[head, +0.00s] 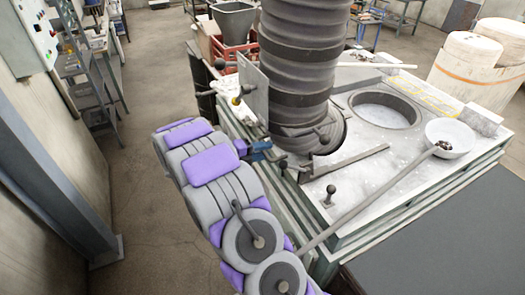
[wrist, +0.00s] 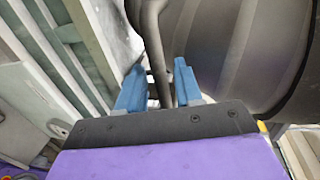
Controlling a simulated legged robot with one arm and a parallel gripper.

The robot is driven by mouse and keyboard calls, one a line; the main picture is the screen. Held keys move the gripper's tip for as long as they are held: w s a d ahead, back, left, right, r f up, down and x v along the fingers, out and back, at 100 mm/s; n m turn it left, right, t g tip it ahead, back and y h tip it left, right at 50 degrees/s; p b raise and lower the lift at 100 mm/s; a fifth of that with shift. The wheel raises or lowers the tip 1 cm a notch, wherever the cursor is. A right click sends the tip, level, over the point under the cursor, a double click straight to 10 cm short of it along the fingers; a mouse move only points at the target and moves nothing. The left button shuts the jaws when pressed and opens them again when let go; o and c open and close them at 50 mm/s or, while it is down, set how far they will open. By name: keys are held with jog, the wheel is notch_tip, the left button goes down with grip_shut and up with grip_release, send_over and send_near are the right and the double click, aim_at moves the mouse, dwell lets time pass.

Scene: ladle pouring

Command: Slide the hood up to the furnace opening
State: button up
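The hood (head: 295,60) is a large, dark grey ribbed duct whose lower end rests over the light metal furnace top. The round furnace opening (head: 385,110) lies to its right, uncovered and apart from it. My gripper (head: 262,150) is at the left side of the hood's base. In the wrist view, my gripper's blue fingers (wrist: 158,85) stand apart on either side of a dark bar (wrist: 154,40) beside the hood (wrist: 225,50). A gap shows between the left finger and the bar, so it does not look clamped.
A white bowl (head: 450,137) with a long ladle handle (head: 375,197) sits right of the opening. A flat bar (head: 345,162) and a small knob lever (head: 330,192) are on the front of the furnace top. Shelves (head: 88,85) line the left wall; floor between is clear.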

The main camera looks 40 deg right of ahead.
grip_shut()
jog(key=shift+s+f, duration=0.1)
jog(key=shift+f, duration=0.05)
dwell(0.4)
jog(key=r+b+x, duration=0.1)
jog(key=b+x, duration=0.1)
jog(key=x, duration=0.7)
jog(key=r+b+x, duration=0.1)
jog(key=r+x, duration=0.1)
jog(key=x, duration=0.7)
jog(key=d+r+b+x, duration=0.1)
jog(key=r+b+x, duration=0.1)
jog(key=x, duration=0.7)
jog(key=shift+s+r+b, duration=0.2)
jog(key=shift+s+b, duration=0.1)
jog(key=shift+s+d+r, duration=0.1)
jog(key=shift+s+d, duration=0.05)
jog(key=shift+d, duration=0.4)
jog(key=shift+s+d, duration=0.1)
jog(key=shift+d, duration=0.45)
